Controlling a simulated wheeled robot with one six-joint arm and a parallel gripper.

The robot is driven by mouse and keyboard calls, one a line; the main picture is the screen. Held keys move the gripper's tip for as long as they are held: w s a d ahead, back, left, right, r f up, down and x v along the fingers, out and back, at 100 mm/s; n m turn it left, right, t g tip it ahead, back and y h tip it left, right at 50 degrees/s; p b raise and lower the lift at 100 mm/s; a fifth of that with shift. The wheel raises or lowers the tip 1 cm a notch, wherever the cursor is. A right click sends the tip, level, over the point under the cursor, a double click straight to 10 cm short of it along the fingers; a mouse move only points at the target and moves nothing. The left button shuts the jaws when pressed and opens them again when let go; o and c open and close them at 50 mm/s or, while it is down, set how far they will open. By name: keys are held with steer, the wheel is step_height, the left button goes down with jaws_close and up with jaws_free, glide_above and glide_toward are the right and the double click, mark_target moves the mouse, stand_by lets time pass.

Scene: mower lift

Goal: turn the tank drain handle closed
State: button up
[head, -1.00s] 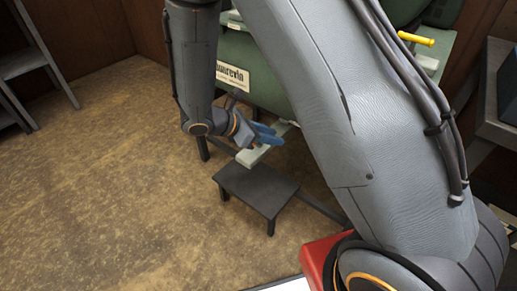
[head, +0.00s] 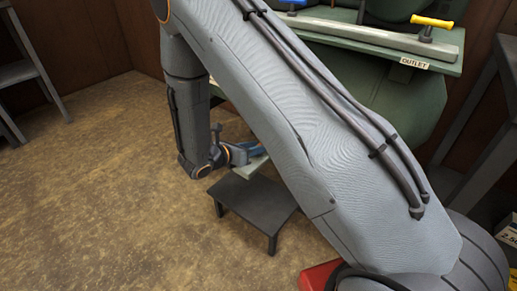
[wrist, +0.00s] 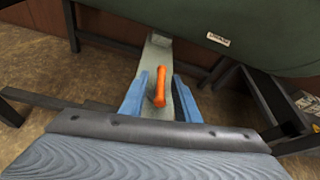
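The orange drain handle (wrist: 160,87) sits on a pale grey-green bar (wrist: 158,58) below the green tank (wrist: 250,30) in the wrist view. Its long side points away from me, leaning slightly. My gripper (wrist: 160,104) is open, with one blue finger on each side of the handle and gaps visible between. Whether the fingers reach down to the handle's height is hard to tell. In the head view, my gripper (head: 258,150) is low beside the bar, partly behind my arm. The orange handle is hidden there.
A low black stool (head: 252,205) stands under the bar. Above on the tank are a yellow handle (head: 432,22), an OUTLET label (head: 414,63) and a blue handle (head: 292,3). A grey shelf (head: 25,70) stands at left. The brown floor (head: 90,200) at left is clear.

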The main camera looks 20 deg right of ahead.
steer(key=shift+w+d+f, duration=0.25)
steer(key=shift+d, duration=0.2)
jaws_close()
